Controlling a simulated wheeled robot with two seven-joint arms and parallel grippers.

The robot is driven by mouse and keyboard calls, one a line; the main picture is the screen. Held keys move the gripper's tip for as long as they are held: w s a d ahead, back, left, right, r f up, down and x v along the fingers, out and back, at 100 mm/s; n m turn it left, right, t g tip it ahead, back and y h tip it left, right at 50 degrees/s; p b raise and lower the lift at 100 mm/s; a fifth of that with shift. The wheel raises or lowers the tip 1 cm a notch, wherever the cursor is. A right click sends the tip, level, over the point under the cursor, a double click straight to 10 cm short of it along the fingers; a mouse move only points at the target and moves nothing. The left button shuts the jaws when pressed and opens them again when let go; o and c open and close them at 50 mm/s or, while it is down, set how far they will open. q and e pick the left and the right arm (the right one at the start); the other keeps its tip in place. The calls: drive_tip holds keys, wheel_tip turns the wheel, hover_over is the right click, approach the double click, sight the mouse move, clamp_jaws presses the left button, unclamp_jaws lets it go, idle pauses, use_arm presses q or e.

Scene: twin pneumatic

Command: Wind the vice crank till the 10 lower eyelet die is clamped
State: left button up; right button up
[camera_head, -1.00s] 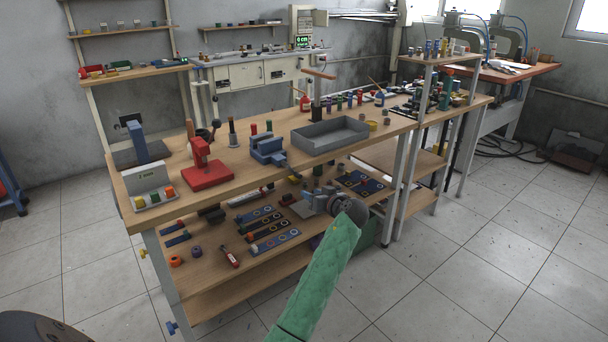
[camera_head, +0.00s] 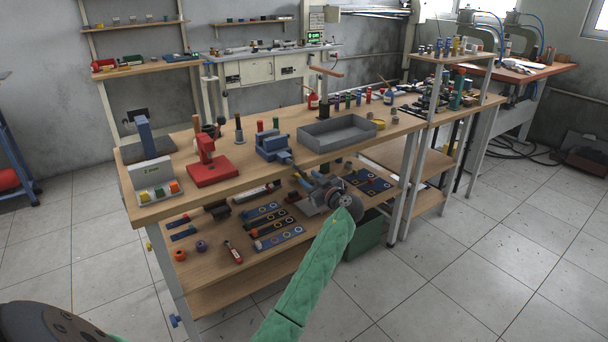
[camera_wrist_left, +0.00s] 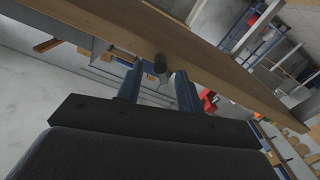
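The blue vice (camera_head: 272,147) stands at the front edge of the bench top in the head view. Its front end with the crank points towards my left gripper (camera_head: 302,179), which is just below and in front of the bench edge. In the left wrist view the two blue fingers of my left gripper (camera_wrist_left: 158,76) are apart. A short dark cylinder (camera_wrist_left: 160,63), apparently the crank's handle, shows between the fingertips, with a gap on both sides. The die is too small to make out at the vice jaws. My right gripper is not in view.
A grey tray (camera_head: 338,138) stands right of the vice and a red press (camera_head: 211,169) left of it. The bench's lower shelf (camera_head: 215,285) holds several strips and tools below my gripper. The floor in front is clear.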

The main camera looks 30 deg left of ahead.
sight(305, 176)
use_arm(q)
drive_tip(key=shift+x, duration=2.05)
clamp_jaws()
